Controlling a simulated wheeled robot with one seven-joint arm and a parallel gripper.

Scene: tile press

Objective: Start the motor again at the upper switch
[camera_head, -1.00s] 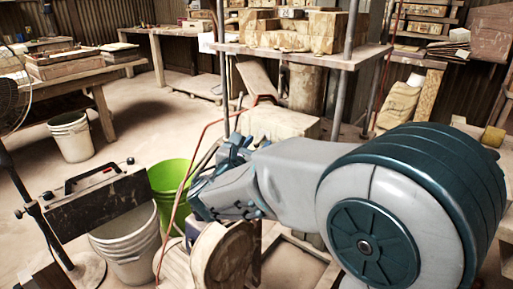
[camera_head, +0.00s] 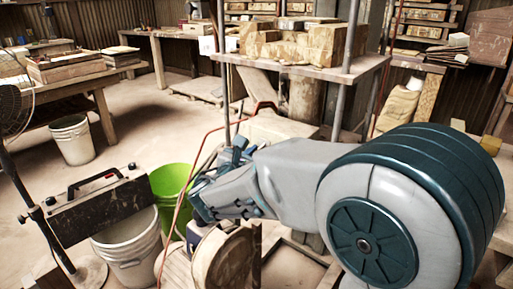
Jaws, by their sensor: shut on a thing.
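My gripper (camera_head: 203,197) is at the end of my grey and blue arm, in the middle of the head view. It is just above and behind a round wooden wheel-like part (camera_head: 222,258) of the machine in front of me. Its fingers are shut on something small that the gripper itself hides. I cannot make out the upper switch or whether the motor runs. A dark box with a carrying handle and a small knob on top (camera_head: 100,207) stands on a pole at the left, apart from my gripper.
A green bucket (camera_head: 172,180) and a whitish bucket (camera_head: 128,245) stand left of my gripper. A red cable (camera_head: 186,180) runs down beside it. A shelf with clay blocks (camera_head: 345,72) rises behind. Open floor lies at the left, past another bucket (camera_head: 72,140).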

